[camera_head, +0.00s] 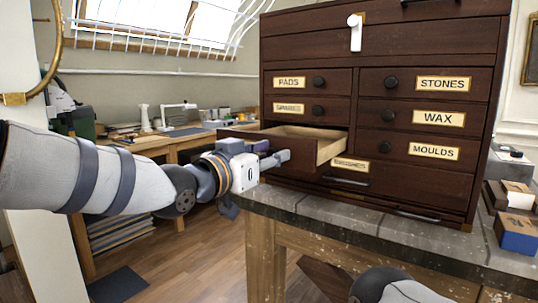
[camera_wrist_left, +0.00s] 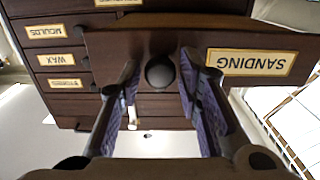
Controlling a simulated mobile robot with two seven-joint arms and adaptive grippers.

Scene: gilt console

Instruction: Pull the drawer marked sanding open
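The sanding drawer (camera_head: 304,154) stands pulled out from the dark wood cabinet, its pale inside showing; its label is hidden in the head view. In the left wrist view, which is upside down, the drawer front (camera_wrist_left: 210,39) shows its SANDING label (camera_wrist_left: 252,62) and round dark knob (camera_wrist_left: 160,72). My left gripper (camera_head: 283,158) is at the drawer front. Its two purple-padded fingers (camera_wrist_left: 159,75) stand on either side of the knob, with a visible gap on each side. My right gripper is out of view; only part of my right arm shows.
The cabinet (camera_head: 432,99) has other drawers, marked PADS, STONES, WAX and MOULDS, all shut. It stands on a grey-topped table (camera_head: 370,222). Small boxes (camera_head: 517,231) lie at the right. A wooden workbench (camera_head: 160,146) stands behind at the left.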

